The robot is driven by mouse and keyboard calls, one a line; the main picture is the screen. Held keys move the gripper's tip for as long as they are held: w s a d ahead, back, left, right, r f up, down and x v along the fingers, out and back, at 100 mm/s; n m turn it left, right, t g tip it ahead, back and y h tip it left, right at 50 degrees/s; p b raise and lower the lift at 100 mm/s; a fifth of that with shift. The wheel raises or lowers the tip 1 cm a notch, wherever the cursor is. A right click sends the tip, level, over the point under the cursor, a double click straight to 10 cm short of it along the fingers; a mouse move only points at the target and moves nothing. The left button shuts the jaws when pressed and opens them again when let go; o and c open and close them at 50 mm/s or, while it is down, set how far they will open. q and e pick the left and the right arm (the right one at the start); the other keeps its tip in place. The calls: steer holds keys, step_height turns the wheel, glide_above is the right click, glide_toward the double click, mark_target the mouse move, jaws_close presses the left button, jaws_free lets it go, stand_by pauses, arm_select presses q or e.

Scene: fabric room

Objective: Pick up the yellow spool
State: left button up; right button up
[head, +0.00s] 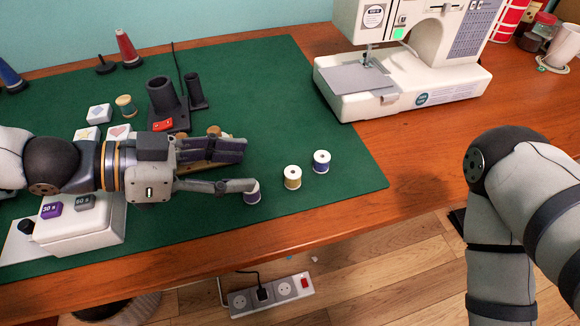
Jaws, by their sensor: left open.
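A white sewing machine (425,80) stands at the back right. A dark holder with two cups (168,100) stands behind my left gripper. A white box with timer buttons (85,230) is at the front left. The mat behind the spools is mostly clear.

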mark_target(295, 172)
arm_select(q)
steer(key=x, duration=0.2)
steer(key=b+x, duration=0.1)
steer(key=x, duration=0.1)
steer(key=shift+s+a+f, duration=0.1)
steer(key=shift+s+f, duration=0.05)
steer(key=shift+f, duration=0.15)
steer(key=x, duration=0.5)
steer(key=shift+s+r, duration=0.1)
steer(key=c, duration=0.9)
